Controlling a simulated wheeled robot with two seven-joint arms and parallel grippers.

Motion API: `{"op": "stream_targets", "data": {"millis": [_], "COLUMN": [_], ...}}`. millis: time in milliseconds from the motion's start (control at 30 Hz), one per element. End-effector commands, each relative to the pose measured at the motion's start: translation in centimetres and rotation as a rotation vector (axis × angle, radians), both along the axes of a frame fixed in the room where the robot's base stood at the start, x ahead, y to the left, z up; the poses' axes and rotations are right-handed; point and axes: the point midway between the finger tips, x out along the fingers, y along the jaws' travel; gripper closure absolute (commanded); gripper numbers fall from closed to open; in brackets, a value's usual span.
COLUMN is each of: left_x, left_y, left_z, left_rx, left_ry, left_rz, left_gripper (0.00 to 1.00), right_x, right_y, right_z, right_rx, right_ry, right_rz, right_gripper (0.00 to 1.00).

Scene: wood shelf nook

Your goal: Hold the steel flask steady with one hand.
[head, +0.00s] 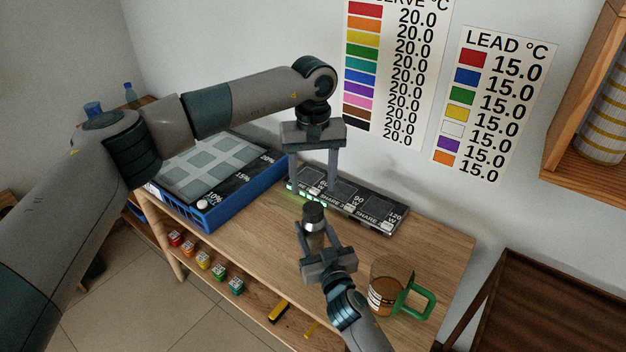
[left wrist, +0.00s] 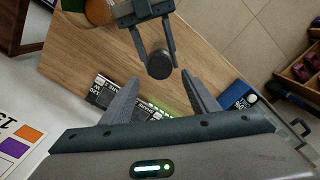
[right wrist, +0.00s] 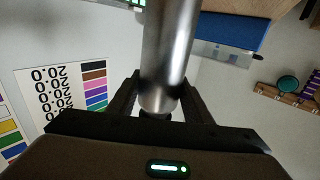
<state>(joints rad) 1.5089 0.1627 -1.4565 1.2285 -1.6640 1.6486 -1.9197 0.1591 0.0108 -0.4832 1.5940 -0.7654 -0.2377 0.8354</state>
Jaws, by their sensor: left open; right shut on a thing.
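The steel flask (head: 313,236) has a dark cap and is upright over the middle of the wooden table. My right gripper (head: 316,238) is shut on its body from the front. In the right wrist view the flask's shiny steel body (right wrist: 168,55) runs between the right fingers. Whether its base touches the table is hidden. My left gripper (head: 313,182) is open and empty, pointing down above and behind the flask, apart from it. In the left wrist view the flask's round dark top (left wrist: 160,65) shows just past the open left fingers (left wrist: 158,90).
A dark strip of labelled panels (head: 370,208) with green lights lies behind the flask. A blue tray-like box (head: 200,212) stands left. Small coloured blocks (head: 204,260) sit on a lower shelf. Charts hang behind.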

Motion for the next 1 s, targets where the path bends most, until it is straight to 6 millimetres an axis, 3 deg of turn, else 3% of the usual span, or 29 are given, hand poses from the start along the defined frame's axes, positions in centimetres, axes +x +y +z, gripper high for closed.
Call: {"op": "stream_targets", "data": {"millis": [533,1000], "left_x": [0.0,-0.1], "left_y": [0.0,0.0], "left_z": [-0.6,-6.0], "left_rx": [0.0,0.0], "left_ry": [0.002,0.003], "left_rz": [-0.007,-0.005], "left_gripper": [0.45,0.45], "right_x": [0.0,0.0], "right_y": [0.0,0.0], "right_z": [-0.1,-0.1], "right_rx": [-0.001,-0.001], "right_ry": [0.002,0.002], "right_rz": [0.0,0.0], "right_gripper": [1.0,1.0]}}
